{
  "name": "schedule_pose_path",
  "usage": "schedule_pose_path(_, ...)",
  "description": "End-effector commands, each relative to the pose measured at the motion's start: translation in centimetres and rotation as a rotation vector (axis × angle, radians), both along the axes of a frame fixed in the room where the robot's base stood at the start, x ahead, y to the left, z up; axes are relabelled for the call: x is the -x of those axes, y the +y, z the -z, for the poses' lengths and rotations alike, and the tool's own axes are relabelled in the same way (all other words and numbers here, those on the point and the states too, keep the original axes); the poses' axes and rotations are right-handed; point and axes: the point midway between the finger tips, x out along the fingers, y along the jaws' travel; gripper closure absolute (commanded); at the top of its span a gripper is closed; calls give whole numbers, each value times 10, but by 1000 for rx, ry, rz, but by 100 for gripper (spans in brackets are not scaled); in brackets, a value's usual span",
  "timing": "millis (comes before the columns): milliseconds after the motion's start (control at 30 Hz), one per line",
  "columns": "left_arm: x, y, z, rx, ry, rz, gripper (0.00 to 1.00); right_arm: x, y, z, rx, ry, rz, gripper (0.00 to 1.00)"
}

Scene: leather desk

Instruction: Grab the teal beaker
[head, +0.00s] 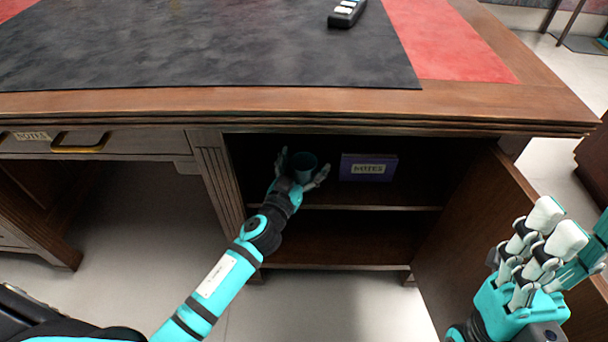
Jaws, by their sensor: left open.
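The teal beaker (302,163) stands upright on the upper shelf of the open desk cabinet, in shadow, toward the left side. My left gripper (301,170) reaches into the cabinet from below left. It is open, with fingers on the left and right of the beaker; I cannot tell whether they touch it. The beaker's lower part is partly hidden by the hand. My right gripper (535,255) is at the lower right, outside the cabinet, in front of the door, fingers pointing up; whether it counts as open or shut is not clear.
A purple box labelled NOTES (368,168) stands on the same shelf, right of the beaker. The cabinet door (470,240) is swung open on the right. The lower shelf (330,245) is empty. The desk top (470,98) overhangs the cabinet; a dark device (346,13) lies on it.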

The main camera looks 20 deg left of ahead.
Motion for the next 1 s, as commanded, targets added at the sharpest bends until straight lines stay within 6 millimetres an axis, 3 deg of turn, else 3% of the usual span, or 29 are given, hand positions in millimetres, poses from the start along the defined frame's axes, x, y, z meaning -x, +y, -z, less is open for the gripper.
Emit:
schedule_pose_path(67, 0, 0, 0, 0, 0, 0, 17, 0, 0, 0, 0, 1, 0, 60)
schedule_pose_path(533, 0, 0, 0, 0, -1, 0, 79, 0, 0, 0, 0, 1, 0, 60)
schedule_pose_path(833, 0, 0, -2, 0, -2, 1, 79, -2, 0, -1, 2, 9, 2, 60)
schedule_pose_path(1000, 0, 0, -10, 0, -3, 1, 79, -12, 3, -2, 21, 65, 4, 60)
